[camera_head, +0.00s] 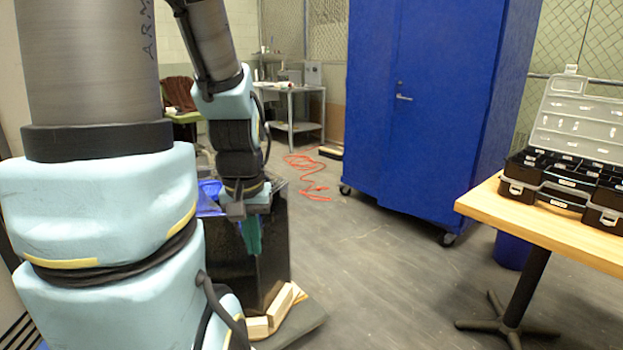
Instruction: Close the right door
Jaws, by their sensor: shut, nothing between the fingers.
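A tall blue cabinet (368,120) on casters stands at the back, right of centre. Its right door (445,130) carries a silver lever handle (403,92) near the seam with the left panel. The right door looks about flush with the front; I cannot tell whether a small gap remains. My gripper (252,246) points down at left of centre, in front of a black box. Its greenish fingers are together and hold nothing. It is well apart from the cabinet, to its left and nearer to me.
The black box (274,250) sits on a low base with wooden blocks (272,312). A wooden table (540,226) with an open black case (570,180) is at right, a blue bin (511,250) behind it. Grey floor is free in the middle; a red cord (310,175) lies farther back.

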